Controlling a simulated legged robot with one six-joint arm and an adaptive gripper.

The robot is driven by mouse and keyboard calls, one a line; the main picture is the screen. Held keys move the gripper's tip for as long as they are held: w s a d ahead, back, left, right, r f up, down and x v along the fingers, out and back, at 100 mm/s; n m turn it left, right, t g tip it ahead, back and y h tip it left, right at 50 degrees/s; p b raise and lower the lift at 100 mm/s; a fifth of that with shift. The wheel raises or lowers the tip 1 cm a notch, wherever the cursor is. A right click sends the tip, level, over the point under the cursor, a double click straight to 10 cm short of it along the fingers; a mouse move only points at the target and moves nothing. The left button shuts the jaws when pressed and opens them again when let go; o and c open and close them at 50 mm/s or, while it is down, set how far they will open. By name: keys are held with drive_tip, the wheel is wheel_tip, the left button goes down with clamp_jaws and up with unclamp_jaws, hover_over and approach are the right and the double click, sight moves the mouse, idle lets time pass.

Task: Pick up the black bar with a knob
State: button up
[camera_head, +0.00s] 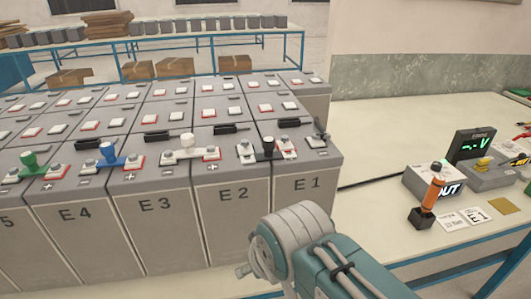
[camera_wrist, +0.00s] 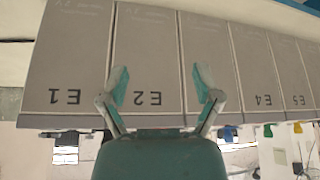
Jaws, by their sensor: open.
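The black bar with a knob (camera_head: 268,147) lies across the tops of the grey battery cells E2 and E1, in the front row, in the head view. Its upright black knob stands between pale end terminals. I cannot make the bar out in the wrist view. My gripper (camera_wrist: 160,85) shows in the wrist view, open and empty. Its two green-tipped fingers are spread in front of the upside-down front faces of cells E2 (camera_wrist: 150,50) and E3. In the head view only my arm shows at the bottom, below and in front of the bar; the gripper itself is not visible there.
Similar bars with a white knob (camera_head: 187,143), a blue knob (camera_head: 108,150) and a green knob (camera_head: 29,161) lie left along the front row. A table (camera_head: 370,115) at right holds a meter (camera_head: 474,144), an orange-handled tool (camera_head: 433,190) and cards.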

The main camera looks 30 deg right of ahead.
drive_tip(key=m+g+h, duration=0.2)
drive_tip(key=m, duration=0.4)
approach(268, 140)
drive_tip(key=x, duration=1)
drive_tip(key=shift+w+d+f, duration=0.15)
drive_tip(key=shift+w+f, duration=0.05)
drive_tip(key=shift+f, duration=0.1)
clamp_jaws()
